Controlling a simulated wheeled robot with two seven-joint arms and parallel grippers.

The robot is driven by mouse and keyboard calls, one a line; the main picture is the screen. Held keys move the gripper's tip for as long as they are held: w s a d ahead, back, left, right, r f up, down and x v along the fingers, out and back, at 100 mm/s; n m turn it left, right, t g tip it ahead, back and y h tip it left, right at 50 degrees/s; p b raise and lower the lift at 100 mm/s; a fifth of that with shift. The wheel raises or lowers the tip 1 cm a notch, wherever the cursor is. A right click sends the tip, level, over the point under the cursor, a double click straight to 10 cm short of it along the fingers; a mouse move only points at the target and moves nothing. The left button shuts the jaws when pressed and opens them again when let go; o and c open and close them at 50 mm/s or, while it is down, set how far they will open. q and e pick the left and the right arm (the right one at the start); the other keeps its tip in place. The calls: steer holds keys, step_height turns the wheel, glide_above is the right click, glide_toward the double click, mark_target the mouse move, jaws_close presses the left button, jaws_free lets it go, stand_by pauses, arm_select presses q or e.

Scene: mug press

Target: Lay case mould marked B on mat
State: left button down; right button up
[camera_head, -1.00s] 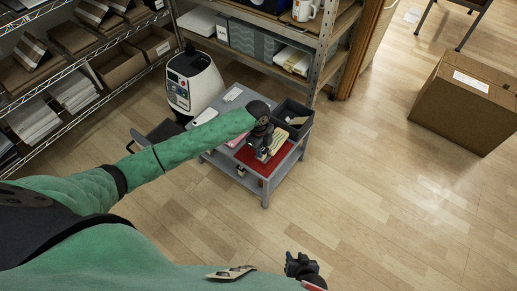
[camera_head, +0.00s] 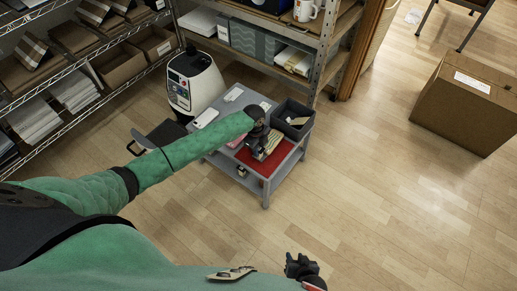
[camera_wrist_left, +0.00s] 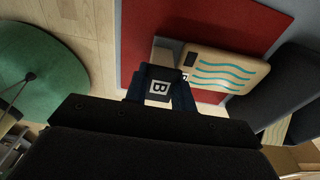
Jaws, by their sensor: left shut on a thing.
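My left gripper (camera_head: 256,152) is over the red mat (camera_head: 284,166) on the grey cart. In the left wrist view, its dark fingers (camera_wrist_left: 160,98) are shut on a dark piece with a white letter B, the case mould marked B (camera_wrist_left: 158,86). A cream case with teal wavy lines (camera_wrist_left: 225,72) is beside the fingers, over the red mat (camera_wrist_left: 200,22). I cannot tell whether it is joined to the mould or whether the mould touches the mat. My right gripper (camera_head: 300,266) is low in the head view, away from the cart; its jaws are unclear.
A dark open bin (camera_head: 294,118) stands at the cart's back right. A white and dark machine (camera_head: 193,84) is behind the cart to the left. Shelves (camera_head: 250,40) stand behind. A large cardboard box (camera_head: 465,100) is on the floor at right, with clear floor between.

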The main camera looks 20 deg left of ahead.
arm_select(q)
steer(key=c, duration=1.2)
jaws_free()
steer(key=shift+f, duration=0.1)
steer(key=shift+o, duration=0.2)
